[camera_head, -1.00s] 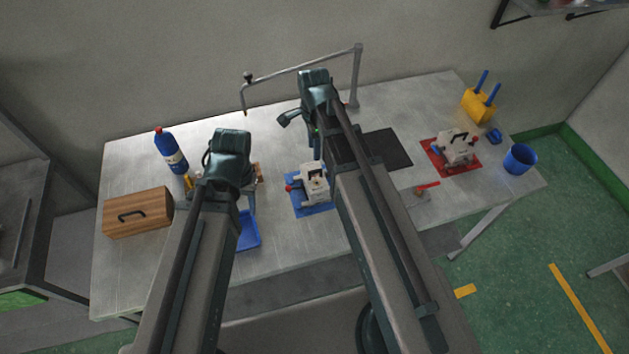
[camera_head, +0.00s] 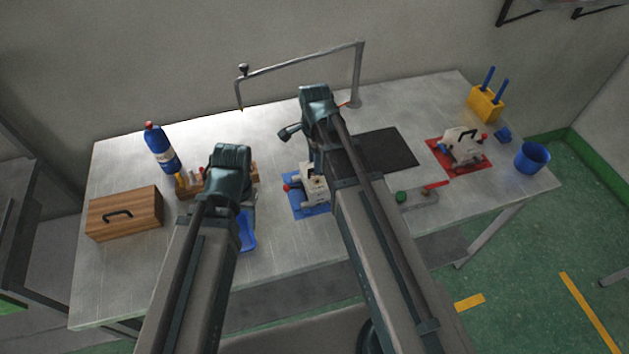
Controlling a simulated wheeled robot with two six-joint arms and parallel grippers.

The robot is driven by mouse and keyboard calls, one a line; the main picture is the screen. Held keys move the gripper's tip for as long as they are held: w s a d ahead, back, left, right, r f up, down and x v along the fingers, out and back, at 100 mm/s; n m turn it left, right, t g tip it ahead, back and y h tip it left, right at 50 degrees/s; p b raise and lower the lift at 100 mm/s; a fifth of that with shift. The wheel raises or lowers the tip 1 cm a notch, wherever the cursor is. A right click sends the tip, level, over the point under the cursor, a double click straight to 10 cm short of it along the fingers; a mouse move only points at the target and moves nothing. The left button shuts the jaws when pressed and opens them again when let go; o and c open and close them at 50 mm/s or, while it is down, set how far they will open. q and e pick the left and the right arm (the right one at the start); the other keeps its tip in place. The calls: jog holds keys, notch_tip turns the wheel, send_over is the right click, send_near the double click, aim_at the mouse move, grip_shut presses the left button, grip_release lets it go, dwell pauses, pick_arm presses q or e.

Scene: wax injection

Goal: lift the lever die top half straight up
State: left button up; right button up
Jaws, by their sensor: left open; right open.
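Two pale die blocks are in view, and I cannot tell for sure which is the lever die. One die (camera_head: 314,188) sits on a blue mat (camera_head: 313,210), with a red knob at its left and its right side hidden by my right arm. The other die (camera_head: 462,147), with a dark handle on top, sits on a red mat (camera_head: 482,168). My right gripper (camera_head: 316,160) is mostly hidden behind its own arm, beside or above the blue-mat die; contact cannot be seen. My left gripper (camera_head: 247,205) is partly hidden behind its wrist, open, left of that die, near a blue tray.
A wooden box (camera_head: 125,214), a blue bottle (camera_head: 161,150) and the blue tray (camera_head: 247,232) are at left. A metal arm frame (camera_head: 300,65) spans the back. A black mat (camera_head: 386,150), blue cup (camera_head: 532,157) and yellow holder (camera_head: 485,104) are at right.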

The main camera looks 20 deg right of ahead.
notch_tip(320, 180, down, 4)
jog(key=b, duration=0.3)
jog(key=shift+d+r, duration=0.1)
jog(key=shift+r, duration=0.1)
grip_shut()
dwell(1.1)
